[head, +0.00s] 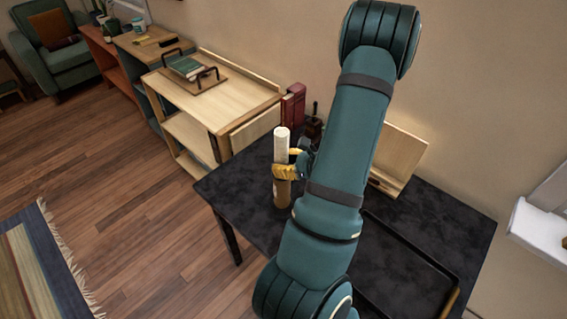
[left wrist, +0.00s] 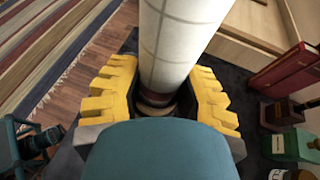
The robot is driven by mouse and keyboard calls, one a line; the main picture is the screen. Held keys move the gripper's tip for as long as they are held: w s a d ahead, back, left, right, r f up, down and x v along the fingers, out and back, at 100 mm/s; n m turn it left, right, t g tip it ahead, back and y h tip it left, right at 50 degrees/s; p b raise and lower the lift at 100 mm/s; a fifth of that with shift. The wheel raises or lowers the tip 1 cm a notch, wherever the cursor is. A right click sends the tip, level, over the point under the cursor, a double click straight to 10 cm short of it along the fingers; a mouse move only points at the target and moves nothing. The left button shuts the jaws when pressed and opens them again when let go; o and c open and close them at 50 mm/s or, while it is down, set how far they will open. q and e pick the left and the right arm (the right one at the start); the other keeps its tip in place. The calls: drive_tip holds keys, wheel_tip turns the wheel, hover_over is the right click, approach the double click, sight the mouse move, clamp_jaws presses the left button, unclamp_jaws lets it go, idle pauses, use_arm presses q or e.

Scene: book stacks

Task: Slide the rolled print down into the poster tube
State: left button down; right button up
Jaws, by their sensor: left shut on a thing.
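The rolled print (head: 281,143) is a pale upright cylinder above the black table. In the left wrist view the print (left wrist: 178,40) is large, with faint grid lines. My left gripper (head: 286,171) is shut on the print with its yellow fingers, one on each side; they also show in the left wrist view (left wrist: 158,100). The brown poster tube (head: 282,194) stands upright on the table right below the fingers, in line with the print. The print's lower end is at the tube's mouth; how far it is inside is hidden. My right gripper does not show.
The black table (head: 233,187) also holds a dark tray (head: 408,262) at the right and a wooden stand (head: 401,150) at the back. Red books (head: 293,104) and small dark items stand behind the tube. A wooden shelf unit (head: 215,105) is beside the table.

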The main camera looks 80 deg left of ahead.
use_arm(q)
drive_tip(key=shift+w+d+f, duration=0.1)
drive_tip(key=shift+d+f, duration=0.3)
drive_tip(key=shift+f, duration=0.4)
drive_tip(key=c, duration=0.6)
unclamp_jaws()
drive_tip(key=shift+w, duration=0.15)
drive_tip(key=v, duration=0.5)
drive_tip(key=r+v, duration=0.1)
drive_tip(key=v, duration=0.5)
drive_tip(key=shift+d+r, duration=0.1)
drive_tip(key=shift+r, duration=0.1)
